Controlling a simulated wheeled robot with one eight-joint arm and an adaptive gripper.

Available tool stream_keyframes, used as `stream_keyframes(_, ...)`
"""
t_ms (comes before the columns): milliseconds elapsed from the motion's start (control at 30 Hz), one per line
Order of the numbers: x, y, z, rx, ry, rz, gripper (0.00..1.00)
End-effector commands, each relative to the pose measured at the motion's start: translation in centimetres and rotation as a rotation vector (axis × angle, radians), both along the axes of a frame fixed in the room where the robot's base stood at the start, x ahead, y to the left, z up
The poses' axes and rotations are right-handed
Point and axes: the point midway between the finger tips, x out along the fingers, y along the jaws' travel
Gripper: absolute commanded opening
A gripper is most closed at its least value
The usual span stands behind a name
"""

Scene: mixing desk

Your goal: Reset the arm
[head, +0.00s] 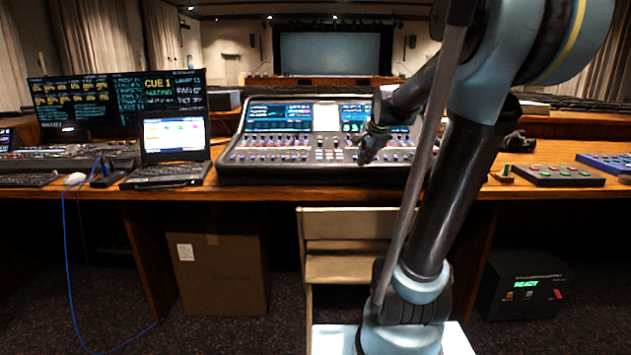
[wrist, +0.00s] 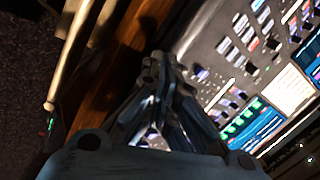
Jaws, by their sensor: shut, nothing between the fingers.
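My gripper (head: 369,150) is in front of the right half of the mixing console (head: 262,160) in the head view, its fingers pointing down. In the wrist view my gripper (wrist: 160,66) is shut with its fingertips together and nothing between them. The console's faders, buttons and lit screens (wrist: 255,128) fill the right side of the wrist view. My arm rises on the right of the head view and hides part of the console. I cannot tell the exact gap between the fingertips and the console.
An open laptop (head: 172,136) and a white mouse (head: 75,178) are on the desk at left. A button panel (head: 558,176) is at right. A chair (head: 345,232), a cardboard box (head: 220,275) and a black unit (head: 522,284) stand below. A blue cable (head: 66,240) hangs at left.

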Motion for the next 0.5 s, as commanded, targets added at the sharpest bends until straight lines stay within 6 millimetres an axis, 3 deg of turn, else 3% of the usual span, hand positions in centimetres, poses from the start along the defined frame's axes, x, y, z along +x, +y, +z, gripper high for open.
stream_keyframes(100, -4.7, 0.0, -2.1, -0.098, 0.034, 0.137, 0.0)
stream_keyframes(500, -19.1, -0.8, -10.2, -0.387, 0.157, 0.629, 0.0)
